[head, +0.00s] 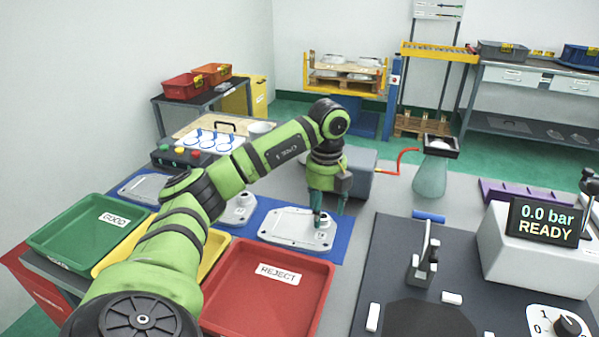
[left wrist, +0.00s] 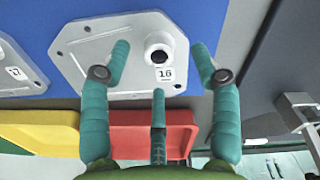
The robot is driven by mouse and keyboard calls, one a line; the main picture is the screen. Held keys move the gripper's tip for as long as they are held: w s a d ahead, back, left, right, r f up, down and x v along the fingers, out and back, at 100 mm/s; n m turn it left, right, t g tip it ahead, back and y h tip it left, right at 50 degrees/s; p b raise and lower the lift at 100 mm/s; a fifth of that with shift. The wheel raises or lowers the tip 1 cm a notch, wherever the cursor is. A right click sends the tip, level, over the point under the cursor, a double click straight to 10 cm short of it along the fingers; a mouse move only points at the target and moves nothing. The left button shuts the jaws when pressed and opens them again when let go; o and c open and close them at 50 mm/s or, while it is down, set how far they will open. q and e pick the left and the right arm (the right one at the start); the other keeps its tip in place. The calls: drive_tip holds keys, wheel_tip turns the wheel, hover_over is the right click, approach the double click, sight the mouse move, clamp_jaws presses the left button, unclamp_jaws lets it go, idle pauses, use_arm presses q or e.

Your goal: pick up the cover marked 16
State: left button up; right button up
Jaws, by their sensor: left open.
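The cover marked 16 (left wrist: 110,50) is a flat pale metal plate with cut corners, a raised round boss and a 16 label. It lies on a blue mat (left wrist: 195,12). In the head view the same cover (head: 285,229) is on the mat right of centre, above the red tray. My left gripper (head: 328,215) points down over the right part of this cover. In the left wrist view its teal fingers (left wrist: 160,65) are open, spread either side of the boss, with nothing held. I cannot tell whether the fingertips touch the plate. My right gripper does not show.
The red REJECT tray (head: 310,313) lies in front of the cover, with a yellow tray (head: 215,246) and green GOOD tray (head: 80,212) to the left. Another cover, marked 17 (left wrist: 18,62), lies beside it. A dark fixture plate (head: 385,260) and the pressure display (head: 546,219) stand right.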

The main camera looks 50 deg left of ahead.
use_arm(q)
drive_tip(key=shift+f, duration=0.9)
clamp_jaws()
drive_tip(key=shift+r, duration=0.2)
